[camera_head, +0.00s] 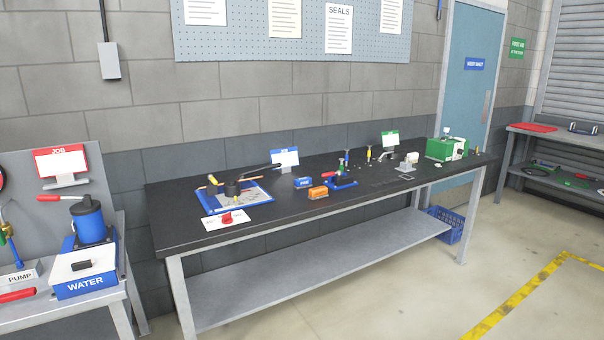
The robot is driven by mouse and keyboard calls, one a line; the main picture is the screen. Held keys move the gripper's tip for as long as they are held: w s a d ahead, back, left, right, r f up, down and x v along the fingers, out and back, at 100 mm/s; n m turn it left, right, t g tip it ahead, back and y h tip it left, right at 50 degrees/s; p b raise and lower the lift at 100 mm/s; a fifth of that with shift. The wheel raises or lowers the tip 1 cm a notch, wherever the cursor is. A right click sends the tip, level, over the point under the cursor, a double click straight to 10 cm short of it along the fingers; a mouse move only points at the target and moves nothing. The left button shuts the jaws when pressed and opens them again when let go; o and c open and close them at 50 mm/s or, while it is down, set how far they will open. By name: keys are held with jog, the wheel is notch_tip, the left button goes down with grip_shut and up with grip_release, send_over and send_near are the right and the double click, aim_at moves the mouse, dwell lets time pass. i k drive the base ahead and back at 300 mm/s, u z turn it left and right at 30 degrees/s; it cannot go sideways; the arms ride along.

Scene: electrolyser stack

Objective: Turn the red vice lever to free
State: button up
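A small blue device (342,184) that looks like a vice stands near the middle of the long black workbench (180,222). A red bar (321,176), which may be its lever, lies at its left side. They are too small to tell how the lever is set. A red piece (228,218) also lies on a white card at the bench's front left. My gripper is not in view.
A blue-edged tray (205,203), an orange block (318,193) and a green box (445,150) are on the bench. A pump table with a blue WATER unit (92,222) stands at left. A blue crate (447,232) is underneath. Open floor lies in front.

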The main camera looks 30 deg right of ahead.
aim_at(338, 172)
jog(key=z, duration=0.9)
jog(key=k, duration=0.1)
jog(key=u, duration=2.05)
jog(key=k, duration=0.25)
jog(key=u, duration=2.3)
jog(key=k, duration=1.15)
jog(key=z, duration=0.05)
